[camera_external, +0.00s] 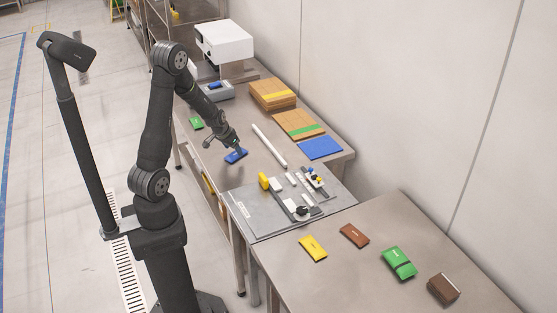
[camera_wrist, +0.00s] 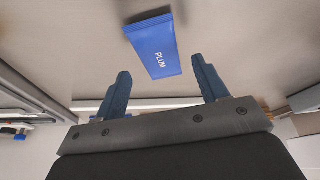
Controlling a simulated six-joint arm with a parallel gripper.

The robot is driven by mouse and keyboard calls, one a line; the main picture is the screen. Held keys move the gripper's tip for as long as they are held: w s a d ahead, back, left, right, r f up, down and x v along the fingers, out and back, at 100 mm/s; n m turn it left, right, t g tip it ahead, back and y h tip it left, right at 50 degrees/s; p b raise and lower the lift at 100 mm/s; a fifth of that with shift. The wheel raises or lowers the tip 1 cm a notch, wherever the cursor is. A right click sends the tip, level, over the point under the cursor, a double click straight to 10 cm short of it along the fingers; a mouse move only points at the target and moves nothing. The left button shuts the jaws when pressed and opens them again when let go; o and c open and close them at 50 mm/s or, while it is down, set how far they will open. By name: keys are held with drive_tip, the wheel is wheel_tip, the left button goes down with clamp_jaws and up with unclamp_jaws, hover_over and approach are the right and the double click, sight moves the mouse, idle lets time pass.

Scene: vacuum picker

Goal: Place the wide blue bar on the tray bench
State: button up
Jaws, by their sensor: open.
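A blue bar (camera_external: 236,156) lies at the near edge of the long grey bench (camera_external: 232,117), directly at the end of my arm. In the wrist view this bar (camera_wrist: 153,45), marked PLUM, lies flat and slightly turned, just beyond my fingertips. My gripper (camera_wrist: 161,65) is open, its two blue fingers apart with nothing between them. In the external view my gripper (camera_external: 233,149) is low over the bar; whether they touch cannot be told. A smaller-looking blue piece (camera_external: 215,86) sits on a grey device further back. Which bench is the tray bench is not marked.
A grey board (camera_external: 250,206) with fixtures and a yellow block stands nearer. The front bench (camera_external: 345,275) holds yellow, green and brown pieces, with bare room between. Cardboard stacks (camera_external: 275,95), a blue sheet (camera_external: 320,148) and a white rod (camera_external: 269,145) lie right of my gripper.

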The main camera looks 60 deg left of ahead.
drive_tip(key=v, duration=0.9)
drive_tip(key=shift+o, duration=0.5)
drive_tip(key=shift+s+r, duration=0.1)
drive_tip(key=shift+r, duration=0.1)
wheel_tip(320, 180, up, 5)
drive_tip(key=s+a+f+t+y, duration=0.2)
drive_tip(key=s+a+y, duration=0.2)
drive_tip(key=s+d+r+t, duration=0.2)
drive_tip(key=d+t, duration=0.4)
approach(232, 156)
drive_tip(key=shift+a+f+h, duration=0.15)
drive_tip(key=shift+a+h, duration=0.05)
drive_tip(key=shift+h, duration=0.1)
drive_tip(key=shift+t, duration=0.3)
drive_tip(key=x, duration=0.7)
drive_tip(key=shift+w+a+f, duration=0.1)
drive_tip(key=shift+w+f, duration=0.05)
